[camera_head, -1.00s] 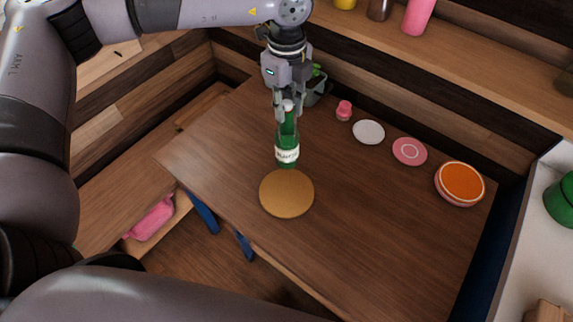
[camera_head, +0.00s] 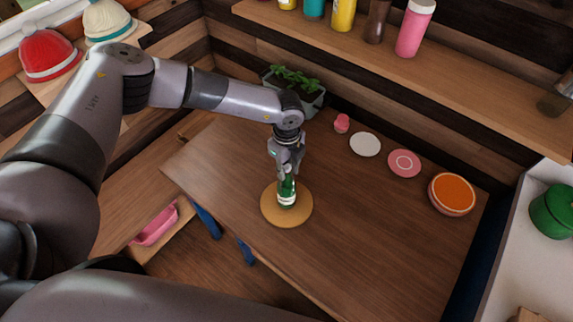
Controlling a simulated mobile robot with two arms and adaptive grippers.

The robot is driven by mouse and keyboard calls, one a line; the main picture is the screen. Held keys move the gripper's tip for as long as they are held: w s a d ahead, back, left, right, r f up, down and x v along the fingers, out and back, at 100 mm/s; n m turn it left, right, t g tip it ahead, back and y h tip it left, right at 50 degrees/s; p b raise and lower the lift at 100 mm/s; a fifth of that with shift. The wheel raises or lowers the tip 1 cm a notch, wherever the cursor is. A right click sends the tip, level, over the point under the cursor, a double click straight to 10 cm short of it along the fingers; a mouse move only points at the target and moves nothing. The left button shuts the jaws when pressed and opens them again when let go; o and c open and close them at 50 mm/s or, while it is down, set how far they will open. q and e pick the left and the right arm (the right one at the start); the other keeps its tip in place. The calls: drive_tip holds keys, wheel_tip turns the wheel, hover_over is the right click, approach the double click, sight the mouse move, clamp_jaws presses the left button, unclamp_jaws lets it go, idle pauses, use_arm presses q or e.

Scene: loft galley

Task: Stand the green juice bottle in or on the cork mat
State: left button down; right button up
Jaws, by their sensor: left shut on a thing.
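The green juice bottle (camera_head: 287,194) is upright over the middle of the round cork mat (camera_head: 269,211) on the wooden table. Its white label shows low on its body. Its base appears to be at the mat, but I cannot tell whether it touches. My left gripper (camera_head: 286,174) comes down from above and is shut on the bottle's upper part, hiding its neck. My right gripper is not in view.
A white plate (camera_head: 365,144), a pink plate (camera_head: 404,163), an orange-topped bowl (camera_head: 452,194) and a small pink item (camera_head: 341,123) stand along the back right. A potted plant (camera_head: 294,87) is behind my arm. The table's right front is clear.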

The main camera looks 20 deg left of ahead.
use_arm(q)
drive_tip(key=shift+f, duration=0.2)
drive_tip(key=c, duration=1.4)
unclamp_jaws()
drive_tip(key=shift+o, duration=0.2)
drive_tip(key=shift+r, duration=0.1)
drive_tip(key=shift+r, duration=0.25)
wheel_tip(320, 180, up, 12)
drive_tip(key=b, duration=0.5)
drive_tip(key=shift+f, duration=0.15)
